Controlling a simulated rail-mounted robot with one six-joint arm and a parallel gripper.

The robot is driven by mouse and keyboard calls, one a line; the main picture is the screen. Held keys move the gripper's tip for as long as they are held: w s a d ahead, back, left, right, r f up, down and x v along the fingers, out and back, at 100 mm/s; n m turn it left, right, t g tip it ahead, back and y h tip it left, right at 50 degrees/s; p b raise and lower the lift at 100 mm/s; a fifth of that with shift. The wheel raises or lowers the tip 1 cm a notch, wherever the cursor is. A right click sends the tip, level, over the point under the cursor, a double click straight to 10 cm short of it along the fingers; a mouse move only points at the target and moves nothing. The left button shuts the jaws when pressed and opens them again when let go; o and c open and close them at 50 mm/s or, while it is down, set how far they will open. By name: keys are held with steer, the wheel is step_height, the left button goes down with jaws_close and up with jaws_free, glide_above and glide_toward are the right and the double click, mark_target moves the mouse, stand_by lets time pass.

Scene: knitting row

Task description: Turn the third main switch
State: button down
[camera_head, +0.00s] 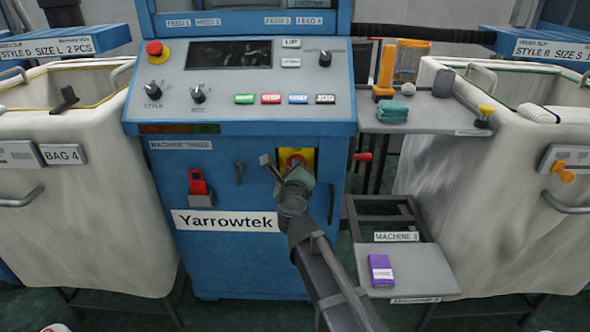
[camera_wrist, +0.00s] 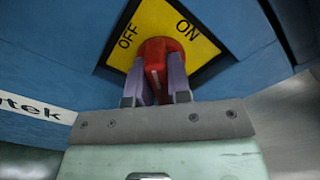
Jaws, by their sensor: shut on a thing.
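The main switch is a red rotary handle on a yellow plate marked OFF and ON, on the blue front of machine three. In the wrist view the red handle (camera_wrist: 155,62) fills the middle, with the yellow plate (camera_wrist: 200,47) behind it. The handle's white mark lies between OFF and ON in the picture, but its exact setting is unclear. My gripper (camera_wrist: 157,85) has one finger on each side of the handle and is shut on it. In the head view my gripper (camera_head: 291,176) covers most of the switch, and the yellow plate (camera_head: 310,155) shows behind it.
The machine front carries a red lockout-like part (camera_head: 197,182), a small key-like part (camera_head: 239,172) and a Yarrowtek label (camera_head: 226,220). A red lever (camera_head: 363,157) sticks out at the right. A low shelf (camera_head: 420,262) holds a purple box (camera_head: 381,271). White bags (camera_head: 75,215) stand either side.

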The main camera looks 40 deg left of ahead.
steer(key=n, duration=0.4)
steer(key=shift+f+n, duration=0.1)
steer(key=shift+n, duration=0.2)
steer(key=shift+f+n, duration=0.1)
steer(key=shift+n, duration=1.8)
steer(key=c, duration=1.1)
jaws_free()
steer(key=shift+o, duration=0.2)
steer(key=v, duration=1)
steer(key=shift+s+d, duration=0.2)
steer(key=shift+s, duration=0.15)
